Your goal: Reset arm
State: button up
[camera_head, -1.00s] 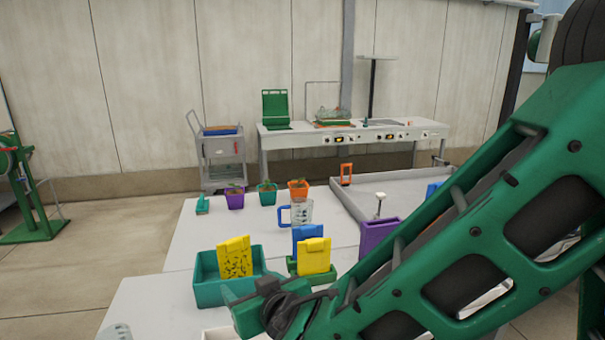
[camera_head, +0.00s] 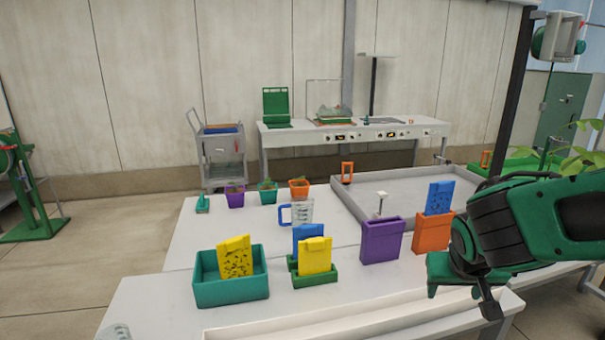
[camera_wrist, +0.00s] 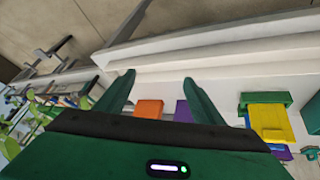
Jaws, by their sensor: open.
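My gripper (camera_wrist: 158,92) shows in the wrist view with its two green fingers spread apart and nothing between them. In the head view my green and black arm comes in from the right, and my gripper (camera_head: 488,298) hangs low at the right front of the white table (camera_head: 180,310). Only part of the gripper shows there.
A teal bin (camera_head: 232,291) holds a spotted yellow card (camera_head: 236,258). A yellow card (camera_head: 314,256) stands in a green holder (camera_head: 316,280). The purple holder (camera_head: 382,241) and the orange holder (camera_head: 432,234) with a blue card (camera_head: 439,197) stand near my arm. A jug and potted plants are behind.

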jog(key=s+d+m+g+y, duration=0.1)
jog(key=s+d, duration=0.3)
jog(key=s, duration=0.6)
jog(key=s+d+r+m+g+y, duration=0.1)
jog(key=s+d+m+g+y, duration=0.1)
jog(key=s, duration=0.8)
jog(key=d+m+g, duration=0.1)
jog(key=d+g, duration=0.1)
jog(key=d, duration=0.1)
jog(key=shift+s+r, duration=0.2)
jog(key=shift+s, duration=0.2)
jog(key=shift+w+g, duration=0.1)
jog(key=shift+g, duration=0.2)
jog(key=shift+w+f, duration=0.25)
jog(key=shift+w, duration=0.25)
